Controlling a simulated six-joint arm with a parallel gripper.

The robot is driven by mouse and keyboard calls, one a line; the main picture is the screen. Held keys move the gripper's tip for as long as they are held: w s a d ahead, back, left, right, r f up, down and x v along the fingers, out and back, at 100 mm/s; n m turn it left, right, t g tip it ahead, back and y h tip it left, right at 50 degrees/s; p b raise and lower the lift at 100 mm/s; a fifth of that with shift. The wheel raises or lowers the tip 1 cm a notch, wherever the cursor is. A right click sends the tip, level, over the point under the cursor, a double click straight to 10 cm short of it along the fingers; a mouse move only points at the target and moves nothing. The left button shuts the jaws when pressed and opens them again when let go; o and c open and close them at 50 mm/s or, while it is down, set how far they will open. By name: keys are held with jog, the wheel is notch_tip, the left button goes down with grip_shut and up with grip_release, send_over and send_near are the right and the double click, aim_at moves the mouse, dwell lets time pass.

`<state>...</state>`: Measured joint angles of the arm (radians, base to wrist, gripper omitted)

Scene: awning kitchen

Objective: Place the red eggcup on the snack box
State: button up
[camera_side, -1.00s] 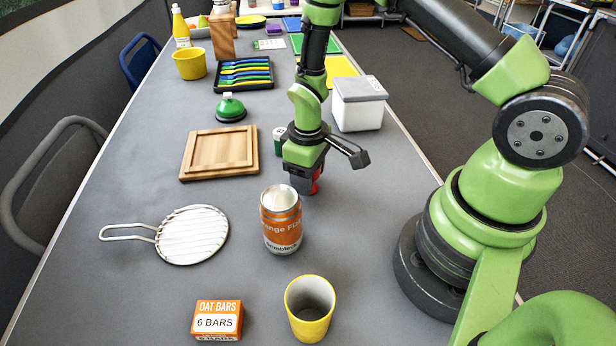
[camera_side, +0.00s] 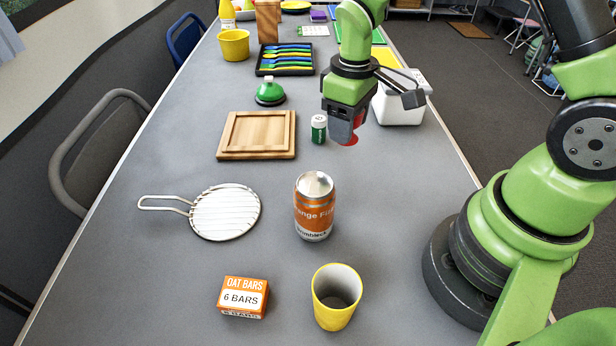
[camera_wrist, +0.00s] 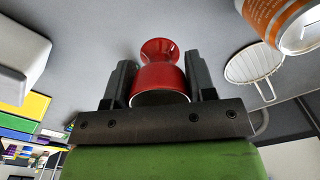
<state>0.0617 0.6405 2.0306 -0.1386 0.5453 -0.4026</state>
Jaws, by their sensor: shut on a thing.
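My gripper (camera_side: 346,132) is shut on the red eggcup (camera_wrist: 160,75) and holds it above the table. In the side view, only a small part of the eggcup (camera_side: 353,138) shows past the fingers. In the wrist view the eggcup sits between both fingers, its open end toward the camera. The snack box, an orange and white box marked "OAT BARS" (camera_side: 245,297), lies on the near part of the table, left of the yellow cup. My gripper is well behind it and to its right.
An orange can (camera_side: 314,207) and a yellow cup (camera_side: 337,297) stand near the snack box. A white strainer (camera_side: 226,212) lies left of the can. A wooden board (camera_side: 257,153), a small green-and-white jar (camera_side: 318,129) and a white bin (camera_side: 402,105) are farther back. Table around the box's left is clear.

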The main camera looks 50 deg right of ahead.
jog(key=r, duration=0.8)
jog(key=shift+w+a+r, duration=0.15)
jog(key=shift+a+r, duration=0.15)
jog(key=shift+a, duration=0.05)
jog(key=a+n, duration=0.8)
jog(key=a, duration=0.6)
jog(key=n, duration=0.8)
send_near(242, 294)
notch_tip(242, 294, down, 6)
jog(key=shift+f, duration=0.1)
jog(key=shift+f, duration=0.1)
jog(key=o, duration=0.9)
jog(key=shift+o, duration=0.2)
